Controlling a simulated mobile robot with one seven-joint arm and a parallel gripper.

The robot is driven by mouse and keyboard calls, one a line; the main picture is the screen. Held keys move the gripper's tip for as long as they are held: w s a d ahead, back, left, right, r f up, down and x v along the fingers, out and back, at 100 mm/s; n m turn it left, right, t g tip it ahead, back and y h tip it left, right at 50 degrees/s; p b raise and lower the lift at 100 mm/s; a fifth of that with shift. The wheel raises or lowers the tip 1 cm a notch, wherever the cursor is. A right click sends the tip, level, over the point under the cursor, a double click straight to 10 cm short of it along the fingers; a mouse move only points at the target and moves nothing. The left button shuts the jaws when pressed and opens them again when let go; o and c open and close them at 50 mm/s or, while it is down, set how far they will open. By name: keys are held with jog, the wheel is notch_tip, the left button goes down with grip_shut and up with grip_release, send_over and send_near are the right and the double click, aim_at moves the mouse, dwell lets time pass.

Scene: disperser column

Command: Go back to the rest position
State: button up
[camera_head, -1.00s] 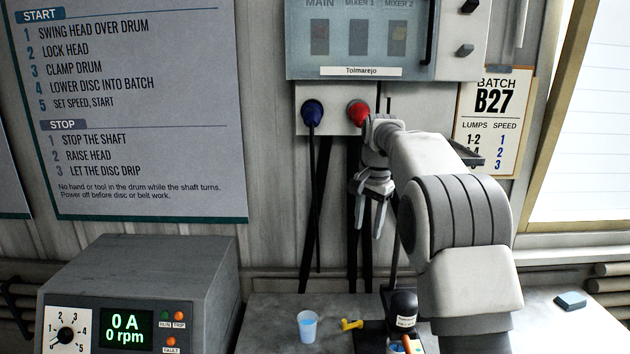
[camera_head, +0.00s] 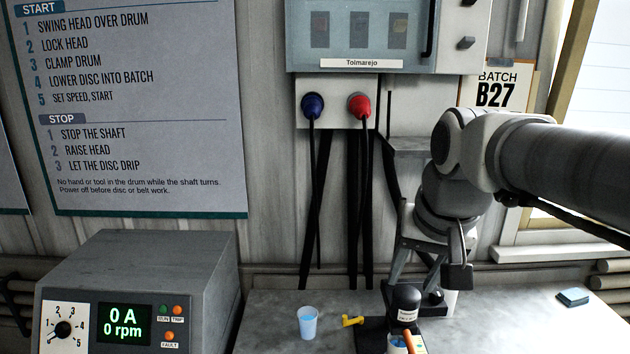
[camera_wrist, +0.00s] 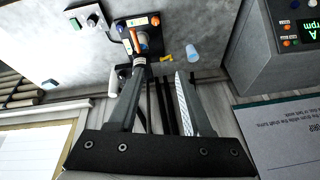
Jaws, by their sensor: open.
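My gripper (camera_wrist: 161,76) is open, with nothing between its two fingers in the wrist view. In the head view my arm reaches in from the right, and its hand hangs in front of the wall above the bench, right of the plugs. The red plug (camera_head: 359,105) sits in the wall socket panel beside the blue plug (camera_head: 313,105), clear of my gripper. A black cable hangs from each plug.
A grey drive box (camera_head: 140,290) stands front left. On the bench (camera_head: 270,310) are a blue cup (camera_head: 308,322), a yellow piece (camera_head: 352,320), a small dark-topped device (camera_head: 406,297) and a blue-green block (camera_head: 573,297). A cabinet (camera_head: 350,35) hangs above the plugs.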

jog(key=s+f+n+t, duration=0.1)
jog(key=s+f+n, duration=0.1)
jog(key=s+f, duration=0.5)
jog(key=s, duration=0.4)
jog(key=shift+s+f+n+b, duration=0.3)
jog(key=shift+s+f+b, duration=0.05)
jog(key=shift+d, duration=0.1)
dwell(1.5)
